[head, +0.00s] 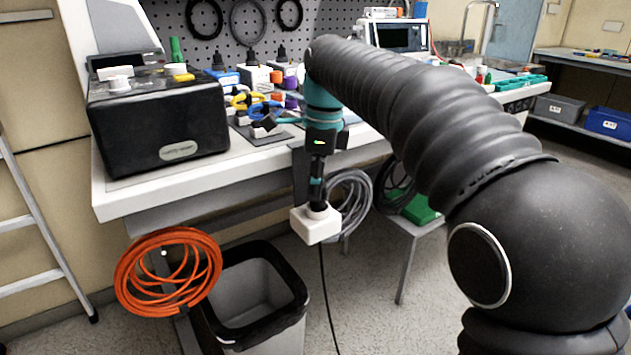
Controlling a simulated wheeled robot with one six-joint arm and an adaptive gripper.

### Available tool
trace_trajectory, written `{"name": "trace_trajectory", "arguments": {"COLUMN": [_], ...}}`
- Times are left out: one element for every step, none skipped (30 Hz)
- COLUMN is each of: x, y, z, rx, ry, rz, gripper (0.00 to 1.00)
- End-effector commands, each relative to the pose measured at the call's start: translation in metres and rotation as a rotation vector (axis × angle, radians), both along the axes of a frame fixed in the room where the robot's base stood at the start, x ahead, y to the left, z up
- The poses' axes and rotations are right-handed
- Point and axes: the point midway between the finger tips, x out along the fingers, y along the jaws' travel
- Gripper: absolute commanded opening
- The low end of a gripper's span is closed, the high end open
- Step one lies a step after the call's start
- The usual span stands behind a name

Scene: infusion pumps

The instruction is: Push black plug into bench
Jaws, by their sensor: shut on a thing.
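My gripper (317,182) points down in front of the bench's front edge. It is shut on a dark upright piece, which I take to be the black plug (318,207). The plug's lower end meets the top of a white block (316,226). I cannot tell how deep it sits in the block, or whether the block is fixed to the bench. A thin black cable (325,290) runs down from below the block to the floor. The white-edged bench (190,181) is behind and to the left. The gripper's fingers hide part of the plug.
A black case (160,125) stands on the bench's left end, with colourful connectors (250,98) beside it. An orange cable coil (168,272) hangs below. A grey bin (255,300) stands on the floor, and a grey cable coil (352,200) hangs close behind my gripper.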

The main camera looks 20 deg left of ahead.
Motion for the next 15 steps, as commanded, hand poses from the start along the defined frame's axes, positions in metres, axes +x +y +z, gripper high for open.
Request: {"name": "trace_trajectory", "arguments": {"x": [-0.0001,-0.0001,-0.0001,-0.0001,-0.0001,-0.0001,-0.0001,-0.0001,-0.0001,-0.0001,-0.0001,-0.0001,0.0,0.0,0.0], "y": [-0.0001,-0.0001,0.0,-0.0001,-0.0001,0.0,-0.0001,-0.0001,0.0,-0.0001,-0.0001,-0.0001,0.0,-0.0001,-0.0001], "z": [-0.0014,-0.0021,-0.0029,-0.0035,-0.0041,-0.0049,-0.0055,-0.0061,-0.007,-0.0076,-0.0083,-0.0093,-0.0099,-0.0105,-0.0114], "rx": [0.0,0.0,0.0,0.0,0.0,0.0,0.0,0.0,0.0,0.0,0.0,0.0,0.0,0.0,0.0], "ry": [0.0,0.0,0.0,0.0,0.0,0.0,0.0,0.0,0.0,0.0,0.0,0.0,0.0,0.0,0.0], "rz": [0.0,0.0,0.0,0.0,0.0,0.0,0.0,0.0,0.0,0.0,0.0,0.0,0.0,0.0,0.0], "gripper": [0.0,0.0,0.0,0.0,0.0,0.0,0.0,0.0,0.0,0.0,0.0,0.0,0.0,0.0,0.0]}}
